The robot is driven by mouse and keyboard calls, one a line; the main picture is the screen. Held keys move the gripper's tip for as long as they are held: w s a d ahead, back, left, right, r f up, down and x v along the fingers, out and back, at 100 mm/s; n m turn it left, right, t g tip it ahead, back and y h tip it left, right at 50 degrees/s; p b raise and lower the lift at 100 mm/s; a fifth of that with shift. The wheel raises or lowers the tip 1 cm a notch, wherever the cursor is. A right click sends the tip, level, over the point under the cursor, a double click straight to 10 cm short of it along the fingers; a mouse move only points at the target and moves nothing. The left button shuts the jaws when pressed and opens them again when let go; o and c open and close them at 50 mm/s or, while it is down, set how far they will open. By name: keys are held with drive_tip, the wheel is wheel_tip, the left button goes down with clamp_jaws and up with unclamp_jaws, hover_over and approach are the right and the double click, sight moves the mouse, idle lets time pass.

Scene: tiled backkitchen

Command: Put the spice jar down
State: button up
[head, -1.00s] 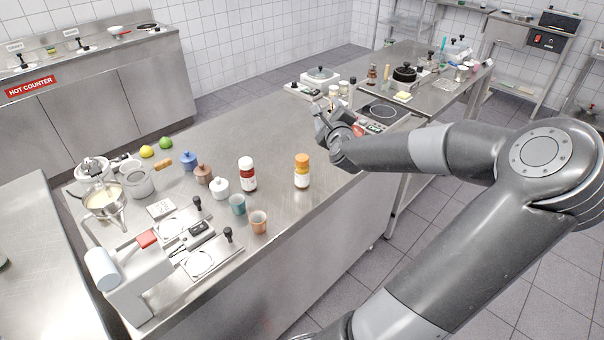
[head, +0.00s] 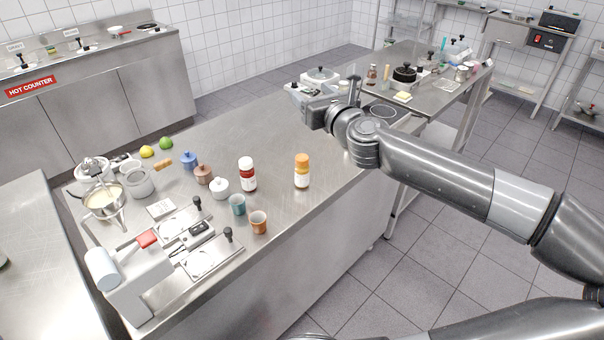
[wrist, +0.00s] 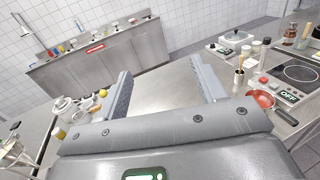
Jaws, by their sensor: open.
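Two jars that could be the spice jar stand upright and apart on the steel counter (head: 270,125). The other has an orange cap and a white label (head: 302,171). I cannot tell which one the task names. My gripper (head: 334,94) is above the counter's far right part, behind and to the right of both jars, touching neither. In the wrist view its two fingers (wrist: 164,88) are spread wide, with only bare steel and background between them.
A hob (wrist: 298,73) and a red pan (wrist: 262,98) are to the right. The counter behind the jars is clear.

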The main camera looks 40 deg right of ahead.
sight(305, 174)
wheel_tip(305, 174, down, 26)
drive_tip(key=shift+r, duration=0.2)
drive_tip(key=shift+w+f, duration=0.15)
drive_tip(key=shift+w, duration=0.05)
drive_tip(key=shift+w+d, duration=0.15)
drive_tip(key=shift+w, duration=0.1)
drive_tip(key=shift+x, duration=3.35)
drive_tip(key=shift+c, duration=0.5)
drive_tip(key=c, duration=1.1)
